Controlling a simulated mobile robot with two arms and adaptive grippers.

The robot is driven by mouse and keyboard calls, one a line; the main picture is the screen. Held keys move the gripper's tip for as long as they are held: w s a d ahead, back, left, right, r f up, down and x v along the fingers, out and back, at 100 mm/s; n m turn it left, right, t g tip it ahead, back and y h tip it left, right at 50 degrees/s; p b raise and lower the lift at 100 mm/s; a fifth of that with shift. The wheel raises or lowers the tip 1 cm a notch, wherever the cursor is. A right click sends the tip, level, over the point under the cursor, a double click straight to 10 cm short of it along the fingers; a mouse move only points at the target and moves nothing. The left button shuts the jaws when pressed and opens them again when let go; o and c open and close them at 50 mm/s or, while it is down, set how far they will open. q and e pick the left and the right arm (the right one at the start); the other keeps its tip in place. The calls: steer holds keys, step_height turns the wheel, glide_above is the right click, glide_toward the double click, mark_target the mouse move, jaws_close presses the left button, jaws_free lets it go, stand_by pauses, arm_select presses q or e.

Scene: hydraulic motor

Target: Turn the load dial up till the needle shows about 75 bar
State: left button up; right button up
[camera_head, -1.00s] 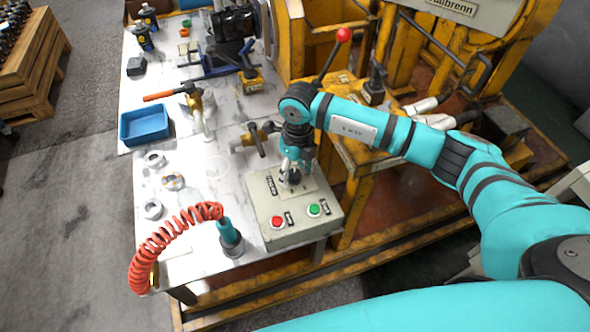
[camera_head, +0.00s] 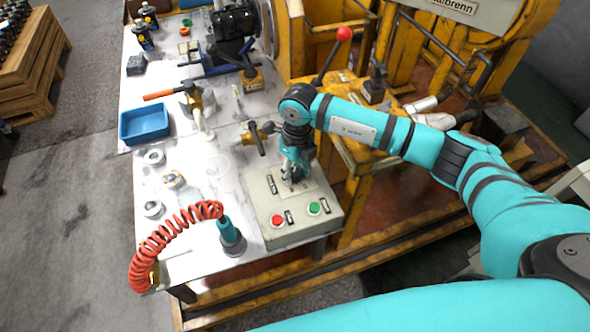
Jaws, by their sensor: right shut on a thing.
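The grey control box (camera_head: 290,226) stands at the front right corner of the white table, with a red button (camera_head: 278,220) and a green button (camera_head: 314,208) on its top. My right gripper (camera_head: 292,176) points down over the back of the box top and is shut on the load dial. The fingers hide most of the dial, so its setting cannot be read. I cannot make out a gauge needle or a pressure reading. My left gripper is not in view.
A red coiled hose (camera_head: 165,238) and a teal and dark tool (camera_head: 231,238) are left of the box. A brass valve fitting (camera_head: 254,137) stands close behind my gripper. A red-knobbed lever (camera_head: 332,58) rises from the yellow machine. A blue tray (camera_head: 145,124) lies further left.

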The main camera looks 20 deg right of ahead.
steer(key=shift+m, duration=0.4)
steer(key=m, duration=0.4)
steer(key=shift+m, duration=0.4)
steer(key=shift+a+m, duration=0.1)
steer(key=shift+m, duration=2.5)
steer(key=shift+t, duration=0.3)
steer(key=o, duration=1.1)
steer(key=shift+o, duration=0.2)
steer(key=shift+r, duration=0.1)
